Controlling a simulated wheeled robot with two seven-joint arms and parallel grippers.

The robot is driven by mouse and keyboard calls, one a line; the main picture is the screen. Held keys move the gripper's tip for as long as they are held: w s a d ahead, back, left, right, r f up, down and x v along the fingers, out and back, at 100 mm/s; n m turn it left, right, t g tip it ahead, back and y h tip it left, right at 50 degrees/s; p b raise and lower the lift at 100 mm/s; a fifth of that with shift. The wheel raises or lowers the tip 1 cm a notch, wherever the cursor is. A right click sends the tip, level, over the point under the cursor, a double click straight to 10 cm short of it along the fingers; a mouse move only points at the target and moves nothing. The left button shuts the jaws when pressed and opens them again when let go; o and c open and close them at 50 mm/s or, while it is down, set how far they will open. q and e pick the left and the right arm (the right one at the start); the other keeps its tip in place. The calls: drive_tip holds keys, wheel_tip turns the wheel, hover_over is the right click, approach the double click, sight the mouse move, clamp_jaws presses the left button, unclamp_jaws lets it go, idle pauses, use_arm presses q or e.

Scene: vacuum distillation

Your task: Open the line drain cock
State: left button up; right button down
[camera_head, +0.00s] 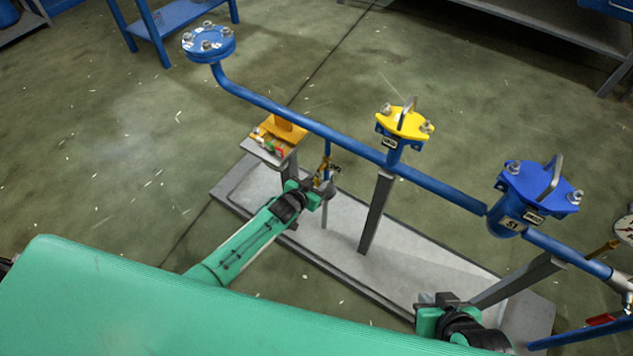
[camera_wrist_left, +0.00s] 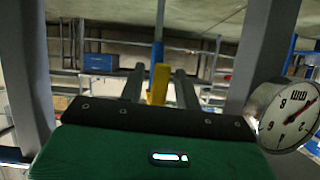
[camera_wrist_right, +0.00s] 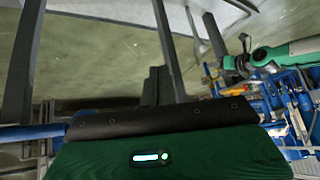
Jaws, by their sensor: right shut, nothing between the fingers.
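The line drain cock (camera_head: 327,172) is a small brass-coloured valve under a thin blue drop pipe (camera_head: 327,149) below the long blue line. My left gripper (camera_head: 326,187) is right at it and partly hides it. In the left wrist view a yellow part, seemingly the cock's handle (camera_wrist_left: 159,84), stands upright between the two separated fingers. The gripper is open around it; I cannot tell whether a finger touches it. My right gripper (camera_head: 437,299) is low at the right, away from the cock. Its fingers (camera_wrist_right: 156,86) are together and empty in the right wrist view.
The long blue line (camera_head: 300,121) carries a yellow-capped strainer (camera_head: 404,123) and a blue-capped one (camera_head: 538,186). Grey posts (camera_head: 376,213) rise from the skid (camera_head: 330,235). An orange-topped stand (camera_head: 285,130) is left of the cock. A gauge (camera_wrist_left: 289,114) shows in the left wrist view.

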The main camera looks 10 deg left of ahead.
use_arm(q)
drive_tip(key=shift+s, duration=0.1)
